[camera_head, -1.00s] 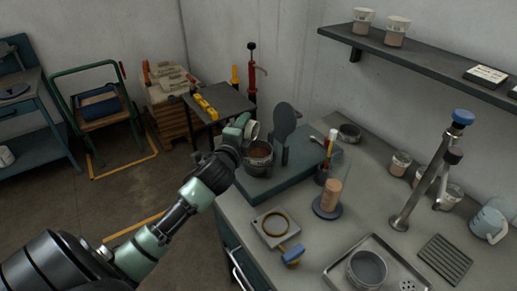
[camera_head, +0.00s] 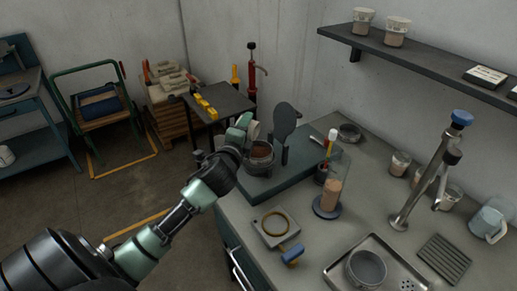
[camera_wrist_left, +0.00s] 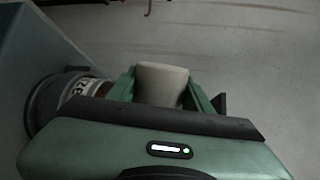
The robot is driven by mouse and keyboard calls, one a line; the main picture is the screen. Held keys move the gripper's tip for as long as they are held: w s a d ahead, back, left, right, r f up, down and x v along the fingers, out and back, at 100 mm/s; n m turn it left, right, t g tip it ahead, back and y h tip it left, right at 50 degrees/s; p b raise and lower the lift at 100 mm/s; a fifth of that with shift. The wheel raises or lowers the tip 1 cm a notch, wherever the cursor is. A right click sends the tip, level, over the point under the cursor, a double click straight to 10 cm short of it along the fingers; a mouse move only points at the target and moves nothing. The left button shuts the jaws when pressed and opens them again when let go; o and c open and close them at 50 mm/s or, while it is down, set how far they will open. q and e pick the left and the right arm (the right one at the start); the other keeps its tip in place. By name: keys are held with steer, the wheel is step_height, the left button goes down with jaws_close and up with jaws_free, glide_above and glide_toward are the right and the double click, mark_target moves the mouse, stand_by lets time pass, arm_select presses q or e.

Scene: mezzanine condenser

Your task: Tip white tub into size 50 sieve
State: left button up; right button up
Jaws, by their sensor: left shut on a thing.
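My left gripper (camera_head: 243,130) is shut on the white tub (camera_head: 253,130), above and at the back left edge of a dark round sieve (camera_head: 261,165). Brown material shows inside this sieve, which sits on the teal block on the bench. In the left wrist view the pale tub (camera_wrist_left: 162,84) stands between the green fingers; its mouth and contents are not visible. The dark round vessel (camera_wrist_left: 62,98) beside it carries a partly hidden label, so I cannot confirm its size. My right gripper is in neither view.
A dark upright paddle (camera_head: 285,122) stands just right of the sieve. A pen cup (camera_head: 322,174), a tan cylinder on a round base (camera_head: 329,197) and a metal tray (camera_head: 340,273) are farther right. A yellow-ringed plate (camera_head: 274,226) lies in front.

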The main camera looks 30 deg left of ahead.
arm_select(q)
steer(key=shift+d+r+m, duration=0.25)
steer(key=shift+m, duration=0.55)
stand_by(0.6)
steer(key=shift+d+f+m+t+y, duration=0.3)
steer(key=shift+f+m, duration=0.25)
steer(key=shift+m, duration=0.25)
stand_by(0.5)
